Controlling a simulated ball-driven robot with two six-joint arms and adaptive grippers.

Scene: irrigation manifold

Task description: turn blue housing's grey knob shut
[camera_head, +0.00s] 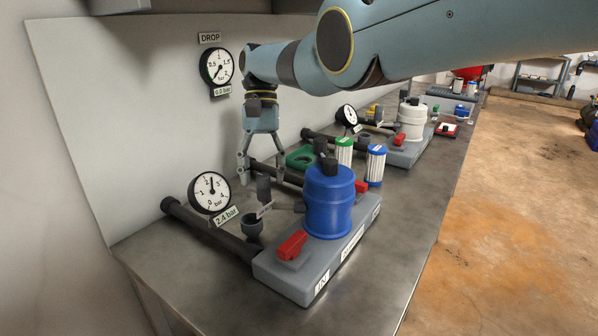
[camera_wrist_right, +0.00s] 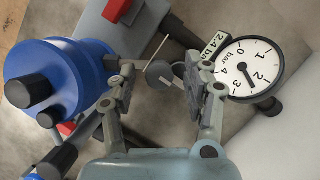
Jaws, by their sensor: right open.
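The blue housing (camera_head: 330,205) stands upright on a grey base at the front of the bench; it also shows at left in the wrist view (camera_wrist_right: 60,72). A small dark grey knob (camera_head: 263,189) stands beside the housing, with a pale tag by it. My right gripper (camera_head: 262,178) points down there, its jaws open. In the right wrist view the grey knob (camera_wrist_right: 158,75) shows between the two spread fingertips (camera_wrist_right: 158,68). My left gripper is not in view.
Red handles (camera_head: 292,245) sit on the grey base (camera_head: 287,281). A gauge (camera_head: 210,192) labelled 2.4 bar stands to the left. A white housing (camera_head: 411,120) stands farther back.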

